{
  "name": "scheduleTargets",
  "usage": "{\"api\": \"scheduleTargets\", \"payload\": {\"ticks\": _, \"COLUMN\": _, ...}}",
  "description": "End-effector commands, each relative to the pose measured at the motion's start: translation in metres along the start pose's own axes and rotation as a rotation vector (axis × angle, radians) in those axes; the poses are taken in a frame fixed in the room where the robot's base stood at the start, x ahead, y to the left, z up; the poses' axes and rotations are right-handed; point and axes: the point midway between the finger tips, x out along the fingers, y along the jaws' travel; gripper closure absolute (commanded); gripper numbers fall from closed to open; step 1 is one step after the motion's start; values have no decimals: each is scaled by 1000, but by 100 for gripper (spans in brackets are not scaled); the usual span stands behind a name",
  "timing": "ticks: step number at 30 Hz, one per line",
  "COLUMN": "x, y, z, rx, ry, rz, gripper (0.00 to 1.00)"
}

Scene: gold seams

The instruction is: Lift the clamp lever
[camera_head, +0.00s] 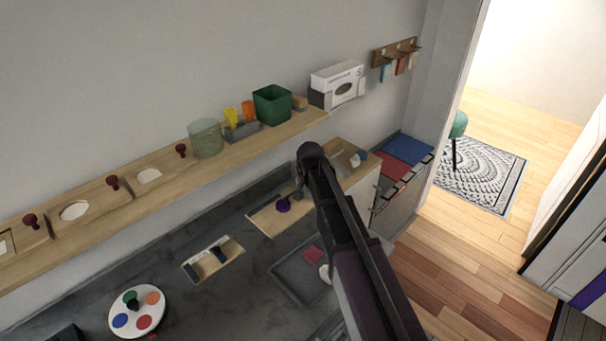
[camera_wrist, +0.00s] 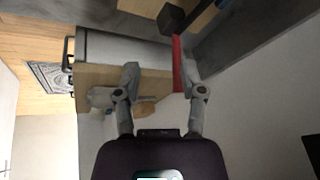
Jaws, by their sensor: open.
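A narrow red bar (camera_wrist: 177,64), which looks like the clamp lever, stands out in the wrist view beside a dark block (camera_wrist: 172,19). My gripper (camera_wrist: 160,76) is open, with one finger on each side. The red bar lies between the fingers, close against the right one; I cannot tell whether they touch. In the head view my gripper (camera_head: 299,188) is over a wooden board (camera_head: 262,219) on the grey counter, beside a round purple piece (camera_head: 283,205). My arm covers part of this area, and I cannot make out the red bar there.
A wall shelf (camera_head: 240,143) with a green bin (camera_head: 272,104) and a glass jar (camera_head: 206,138) runs behind my gripper. A dark tray (camera_head: 292,281) and a white paint palette (camera_head: 137,311) are on the counter.

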Motion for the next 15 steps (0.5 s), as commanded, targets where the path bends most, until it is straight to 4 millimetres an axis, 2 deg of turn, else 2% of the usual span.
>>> {"api": "scheduleTargets", "payload": {"ticks": 1, "x": 5, "y": -5, "z": -10, "rx": 0, "ry": 0, "rz": 0, "gripper": 47}}
{"api": "scheduleTargets", "payload": {"ticks": 9, "x": 22, "y": -20, "z": -43, "rx": 0, "ry": 0, "rz": 0, "gripper": 47}}
{"api": "scheduleTargets", "payload": {"ticks": 11, "x": 24, "y": -22, "z": -49, "rx": 0, "ry": 0, "rz": 0, "gripper": 47}}
{"api": "scheduleTargets", "payload": {"ticks": 15, "x": 32, "y": -21, "z": -46, "rx": -1, "ry": 0, "rz": 0, "gripper": 47}}
